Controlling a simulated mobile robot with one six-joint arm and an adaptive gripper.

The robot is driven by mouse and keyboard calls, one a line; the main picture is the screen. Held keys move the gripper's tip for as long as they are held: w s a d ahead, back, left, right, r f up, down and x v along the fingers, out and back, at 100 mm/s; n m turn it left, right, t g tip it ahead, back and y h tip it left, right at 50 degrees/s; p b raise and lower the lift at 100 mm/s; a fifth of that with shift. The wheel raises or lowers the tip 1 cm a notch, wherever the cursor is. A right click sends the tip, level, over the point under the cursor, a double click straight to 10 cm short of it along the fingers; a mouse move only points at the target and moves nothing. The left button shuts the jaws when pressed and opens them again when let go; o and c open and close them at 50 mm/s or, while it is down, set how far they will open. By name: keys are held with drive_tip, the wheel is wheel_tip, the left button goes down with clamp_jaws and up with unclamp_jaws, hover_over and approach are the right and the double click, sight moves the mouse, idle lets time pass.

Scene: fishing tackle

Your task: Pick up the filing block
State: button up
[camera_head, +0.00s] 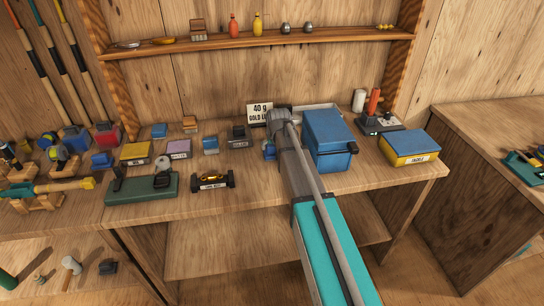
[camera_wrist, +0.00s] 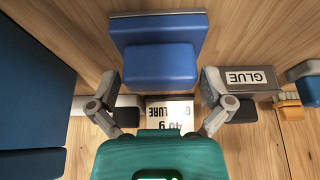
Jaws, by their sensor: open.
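A blue block (camera_wrist: 160,62) with a wider blue part behind it lies just ahead of my gripper in the wrist view. It lines up with the gap between the fingers and may be the filing block; no label shows on it. In the head view a small blue piece (camera_head: 269,150), which seems to be the same thing, shows left of my arm, partly hidden by it. My gripper (camera_wrist: 160,86) is open and empty, one finger toward each side of the block.
A large blue box (camera_head: 328,136) stands close right of my arm. A dark GLUE box (camera_wrist: 240,80) sits close beside one finger in the wrist view. The lure sign (camera_head: 259,114) stands behind. Several small boxes line the bench to the left; a yellow-and-blue box (camera_head: 408,155) is right.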

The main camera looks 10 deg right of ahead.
idle(0.6)
drive_tip(key=c, duration=1)
drive_tip(key=shift+c, duration=0.2)
wheel_tip(320, 180, up, 10)
drive_tip(key=p, duration=1)
drive_tip(key=shift+f, duration=0.1)
